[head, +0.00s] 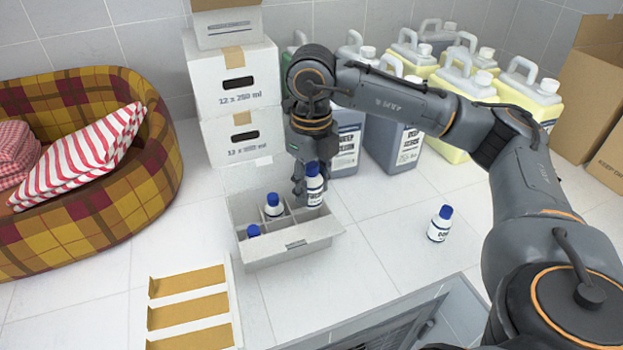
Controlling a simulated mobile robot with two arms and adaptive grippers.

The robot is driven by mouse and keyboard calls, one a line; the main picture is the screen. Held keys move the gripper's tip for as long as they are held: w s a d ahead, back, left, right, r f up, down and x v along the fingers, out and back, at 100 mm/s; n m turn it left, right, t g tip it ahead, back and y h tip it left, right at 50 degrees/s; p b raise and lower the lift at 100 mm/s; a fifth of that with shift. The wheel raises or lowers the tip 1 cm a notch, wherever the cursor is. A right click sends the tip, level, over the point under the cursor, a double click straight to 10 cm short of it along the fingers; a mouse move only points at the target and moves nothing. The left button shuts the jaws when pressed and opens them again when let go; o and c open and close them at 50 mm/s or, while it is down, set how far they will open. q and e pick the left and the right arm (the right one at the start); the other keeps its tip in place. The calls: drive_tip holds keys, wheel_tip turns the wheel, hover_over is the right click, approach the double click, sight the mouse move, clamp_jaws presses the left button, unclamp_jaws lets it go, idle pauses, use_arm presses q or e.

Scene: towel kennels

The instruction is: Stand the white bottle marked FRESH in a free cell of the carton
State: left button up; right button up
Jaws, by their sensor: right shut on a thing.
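My right gripper (306,182) is shut on a white bottle with a blue cap (315,189), held upright over the right back part of the carton (296,253). The bottle's lower end is at or just inside a cell; I cannot tell whether it touches the bottom. Its label is too small to read. Two other blue-capped bottles stand in the carton, one near the middle (274,206) and one lower at the left front (253,231). Another white bottle (439,224) stands alone on the floor to the right. My left gripper is not in view.
Stacked white boxes (235,80) stand behind the carton. Grey and yellow jugs (468,80) line the back wall. A plaid pet bed (85,190) with towels is at left. A white tray with tan strips (190,308) lies in front.

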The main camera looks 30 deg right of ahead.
sight(313, 208)
wheel_tip(313, 208, down, 3)
drive_tip(key=shift+w+f+b, duration=0.1)
drive_tip(key=shift+f+b, duration=0.05)
drive_tip(key=shift+b, duration=0.95)
drive_tip(key=shift+f+b, duration=0.35)
drive_tip(key=shift+f, duration=0.05)
drive_tip(key=f+b, duration=0.1)
drive_tip(key=s+f+b, duration=0.1)
drive_tip(key=f+b, duration=0.1)
drive_tip(key=shift+s+a+f, duration=0.1)
drive_tip(key=shift+s+a, duration=0.15)
drive_tip(key=shift+a, duration=0.1)
drive_tip(key=f, duration=0.1)
drive_tip(key=f+b, duration=0.2)
drive_tip(key=shift+w+d, duration=0.3)
drive_tip(key=shift+w, duration=0.1)
clamp_jaws()
drive_tip(key=shift+w+f+b, duration=0.2)
drive_tip(key=shift+f+b, duration=0.1)
drive_tip(key=shift+f, duration=0.05)
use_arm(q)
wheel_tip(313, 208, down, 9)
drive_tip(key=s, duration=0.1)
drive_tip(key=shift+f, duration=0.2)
use_arm(e)
drive_tip(key=shift+s, duration=0.1)
